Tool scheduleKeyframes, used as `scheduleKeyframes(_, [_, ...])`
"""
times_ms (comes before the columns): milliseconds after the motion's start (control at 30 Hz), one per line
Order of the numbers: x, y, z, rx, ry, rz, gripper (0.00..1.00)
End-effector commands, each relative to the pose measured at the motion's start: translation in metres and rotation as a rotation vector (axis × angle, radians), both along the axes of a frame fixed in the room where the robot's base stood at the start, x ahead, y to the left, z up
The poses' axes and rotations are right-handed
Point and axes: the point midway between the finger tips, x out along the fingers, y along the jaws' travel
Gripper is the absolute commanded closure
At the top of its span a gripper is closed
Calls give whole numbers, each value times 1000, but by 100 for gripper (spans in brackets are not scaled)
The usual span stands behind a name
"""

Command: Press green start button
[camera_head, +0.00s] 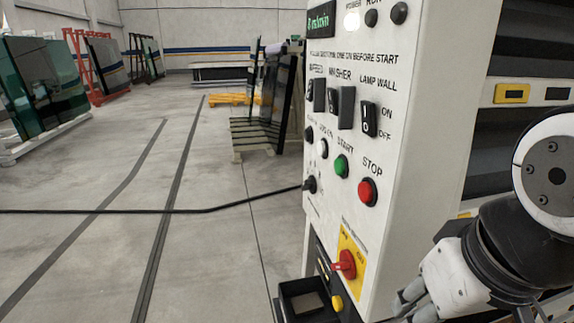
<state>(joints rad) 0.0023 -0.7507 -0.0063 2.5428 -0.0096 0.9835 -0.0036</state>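The green start button (341,166) is on the front of a white control panel (400,60), under the label START. The red stop button (367,192) is just to its right and lower, under the label STOP. My gripper (408,304) is at the bottom right, below and to the right of the green button and clear of it. Its grey fingertips are partly in view at the lower edge and seem close together, but I cannot tell whether they are open or shut. Nothing covers the green button.
A red rotary switch (346,264) on a yellow plate sticks out lower on the panel. A black box (303,300) juts out below it. Black switches (346,107) sit above the green button. Open concrete floor (210,260) lies to the left, with glass racks (40,90) farther back.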

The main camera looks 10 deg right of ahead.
Motion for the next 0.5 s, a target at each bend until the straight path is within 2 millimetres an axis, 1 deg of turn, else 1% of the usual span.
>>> scheduleKeyframes(33, [0, 0, 0, 0, 0, 0, 81])
scheduleKeyframes(67, [0, 0, 0, 0, 0, 0, 88])
scheduleKeyframes(100, [0, 0, 0, 0, 0, 0, 97])
scheduleKeyframes(133, [0, 0, 0, 0, 0, 0, 100])
scheduleKeyframes(500, [0, 0, 0, 0, 0, 0, 100])
